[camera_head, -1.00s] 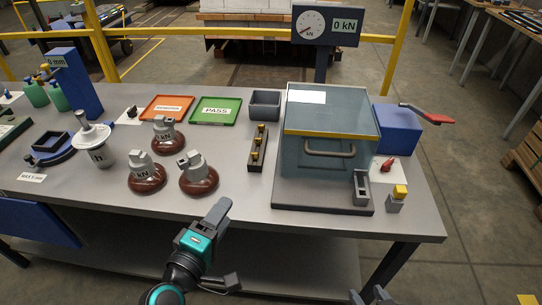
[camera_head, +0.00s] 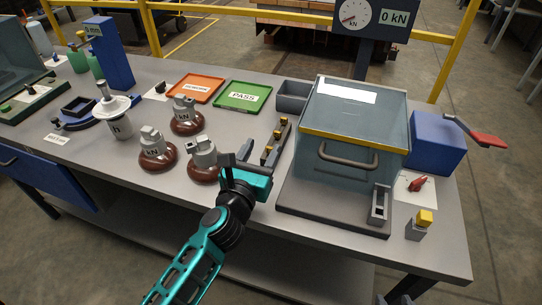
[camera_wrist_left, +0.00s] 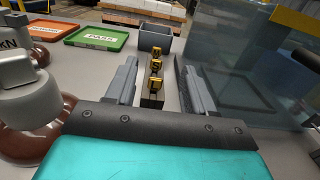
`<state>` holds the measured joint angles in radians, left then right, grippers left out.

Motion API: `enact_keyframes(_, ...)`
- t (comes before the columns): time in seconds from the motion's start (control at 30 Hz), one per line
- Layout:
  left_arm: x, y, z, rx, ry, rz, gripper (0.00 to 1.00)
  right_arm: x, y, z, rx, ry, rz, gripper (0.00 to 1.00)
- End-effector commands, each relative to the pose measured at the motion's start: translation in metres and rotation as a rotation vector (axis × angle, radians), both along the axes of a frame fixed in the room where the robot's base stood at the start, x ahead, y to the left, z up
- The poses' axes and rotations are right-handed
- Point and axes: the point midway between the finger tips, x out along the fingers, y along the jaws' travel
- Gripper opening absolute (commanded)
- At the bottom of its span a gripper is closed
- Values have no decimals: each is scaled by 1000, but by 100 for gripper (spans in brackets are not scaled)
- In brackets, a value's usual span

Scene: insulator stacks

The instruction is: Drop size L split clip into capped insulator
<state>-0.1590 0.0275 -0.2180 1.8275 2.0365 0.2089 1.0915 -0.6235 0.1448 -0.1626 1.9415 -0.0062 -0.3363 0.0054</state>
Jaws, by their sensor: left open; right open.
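A dark rack (camera_head: 270,158) holds three yellow-marked clips in a row. In the left wrist view the nearest clip (camera_wrist_left: 153,84) seems to bear an L, with clips reading S (camera_wrist_left: 156,66) and M (camera_wrist_left: 157,50) behind it. My left gripper (camera_head: 238,156) is open and empty, just short of the rack. In the left wrist view its fingers (camera_wrist_left: 159,68) lie either side of the row, apart from it. Three brown insulators with grey caps (camera_head: 157,152) (camera_head: 186,118) (camera_head: 203,160) stand left of it. My right gripper (camera_head: 398,299) barely shows at the bottom edge.
A clear-walled tester box (camera_head: 350,130) with a handle stands close right of the rack. A grey bin (camera_head: 293,95) is behind it. Green PASS (camera_head: 243,96) and orange (camera_head: 195,89) trays lie behind the insulators. A yellow-topped block (camera_head: 422,220) stands front right.

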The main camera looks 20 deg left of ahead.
Motion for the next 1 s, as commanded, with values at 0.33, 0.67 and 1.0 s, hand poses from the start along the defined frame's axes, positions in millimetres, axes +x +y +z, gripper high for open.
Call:
enact_keyframes(0.33, 12, -1, -39, 1, -2, -1, 53, 2, 14, -18, 25, 11, 18, 47)
enact_keyframes(0.67, 42, -2, -39, 4, -3, -1, 53, 5, 12, -17, 22, 1, 14, 47)
enact_keyframes(1.0, 75, -3, -39, 3, -1, -2, 53, 5, 11, -22, 23, 6, 14, 47)
